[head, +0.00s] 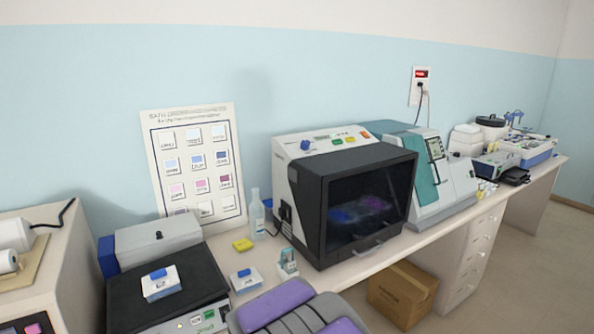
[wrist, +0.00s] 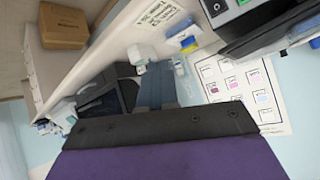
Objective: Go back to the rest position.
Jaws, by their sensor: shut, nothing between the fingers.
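My gripper (wrist: 157,68) shows in the wrist view as two blue-grey fingers, shut together and empty. They point up the picture, past a broad purple and dark grey part of my own arm. The fingertips touch nothing that I can make out; bench items lie beyond them. In the head view, purple and grey parts of my arm are folded low at the bottom middle, in front of the bench edge. I cannot make out the fingers there.
The bench (head: 352,268) holds a black-fronted stainer (head: 350,205), a teal machine (head: 420,190), a clear bottle (head: 256,214) and a black-topped device (head: 190,290). A cardboard box (head: 402,293) stands on the floor beneath. A chart (head: 195,165) leans at the wall. Floor is clear at right.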

